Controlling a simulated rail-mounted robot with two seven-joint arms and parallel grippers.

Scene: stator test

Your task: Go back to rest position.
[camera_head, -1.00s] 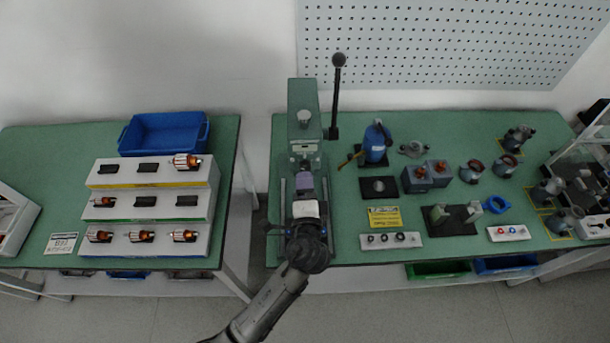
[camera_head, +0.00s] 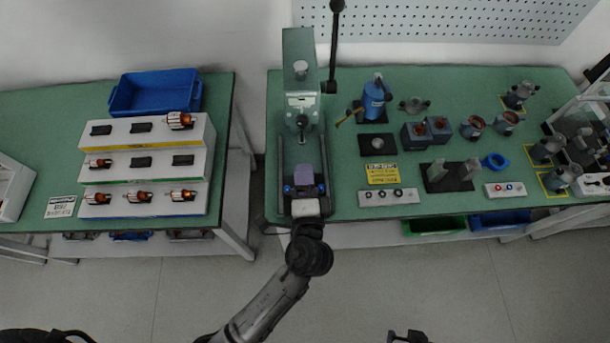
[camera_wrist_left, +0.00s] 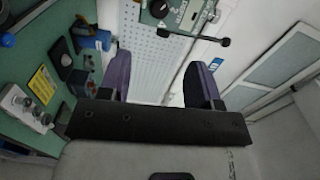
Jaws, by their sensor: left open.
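My left gripper (camera_head: 304,178) is over the front end of the green press on the middle table, between its two dark rails. In the left wrist view its two purple-and-dark fingers (camera_wrist_left: 159,82) stand wide apart, with nothing between them. My left arm reaches up to it from the bottom of the head view. The green press (camera_head: 301,95) stands behind the gripper with its long black lever raised. I cannot make out my right gripper; only a small dark part shows at the bottom edge of the head view.
The left table has a stepped white rack (camera_head: 150,165) with several copper rotors and a blue bin (camera_head: 155,92). Right of the press are a blue bottle-shaped device (camera_head: 373,97), a yellow sign (camera_head: 382,173) and several motor parts. The floor (camera_head: 420,285) in front is open.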

